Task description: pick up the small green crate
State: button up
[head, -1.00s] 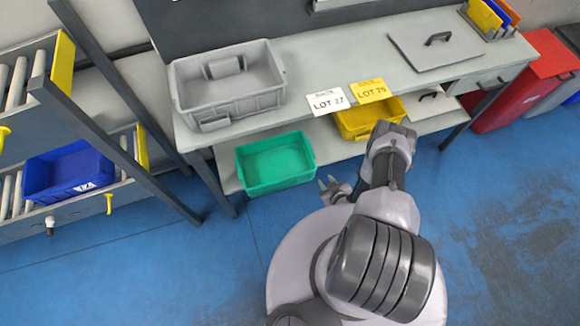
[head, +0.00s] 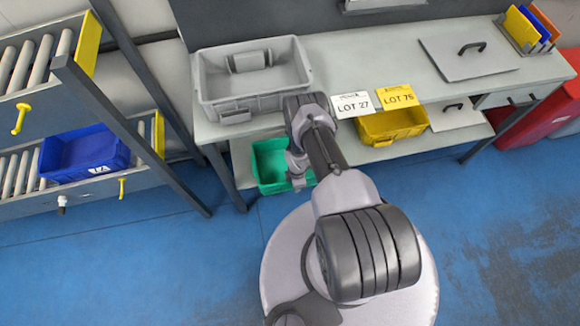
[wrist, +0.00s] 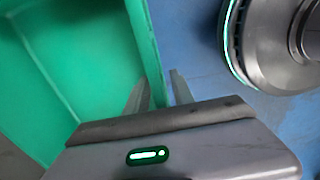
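The small green crate (head: 272,187) sits on the lower shelf of the workbench, below the grey crate. My arm hides its right part in the head view. In the wrist view its green wall (wrist: 148,45) and inside fill the left side. My gripper (wrist: 160,78) is at this wall, one finger on the inner side and one on the outer side. The fingers look apart, with the wall's edge between them; I cannot tell whether they touch it. In the head view my gripper (head: 299,182) is small and partly hidden at the crate's right side.
A grey crate (head: 235,108) and LOT 27 (head: 352,105) and LOT 75 (head: 397,97) signs are on the bench top (head: 390,60). A yellow crate (head: 393,127) stands right on the lower shelf. A blue crate (head: 85,160) sits on the left roller rack. Blue floor is clear in front.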

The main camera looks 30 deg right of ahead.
jog(key=shift+f, duration=0.2)
jog(key=shift+c, duration=0.2)
grip_shut()
dwell(1.1)
